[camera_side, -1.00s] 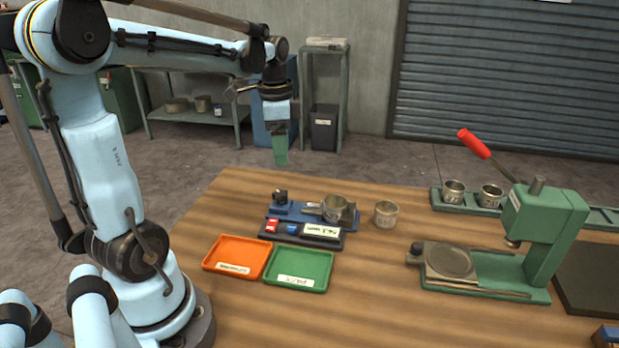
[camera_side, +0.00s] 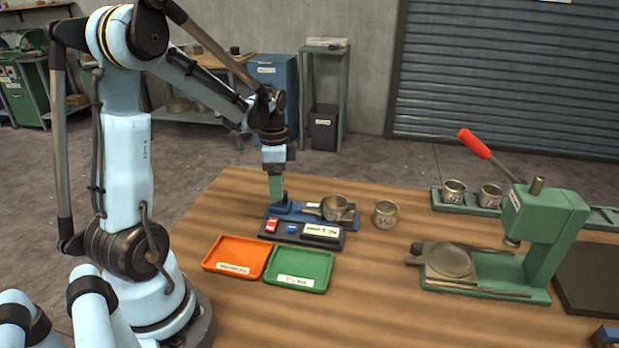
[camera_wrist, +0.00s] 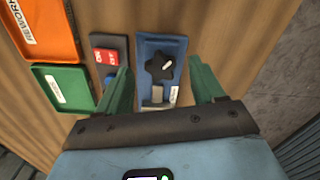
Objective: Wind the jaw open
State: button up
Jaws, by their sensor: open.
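The jaw fixture is a blue base (camera_side: 293,208) near the table's left back edge. In the wrist view a dark star-shaped knob (camera_wrist: 160,66) stands at one end of its blue plate (camera_wrist: 176,44), with a grey metal part (camera_wrist: 158,96) beside it. A metal cup (camera_side: 337,207) sits at the fixture's right end in the side view. My gripper (camera_side: 277,198) points down over the fixture's left end, where it hides the knob. In the wrist view its green fingers (camera_wrist: 162,80) are apart, one on each side of the knob, with nothing held. I cannot tell whether they touch it.
A dark control panel (camera_side: 300,236) with a red and a blue button lies in front. Orange (camera_side: 237,240) and green (camera_side: 300,248) trays sit nearer. A loose cup (camera_side: 386,214) stands right of the fixture. A green press (camera_side: 543,235) stands farther right.

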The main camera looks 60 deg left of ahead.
jog(key=shift+f, duration=0.95)
jog(key=shift+c, duration=0.5)
jog(key=c, duration=1)
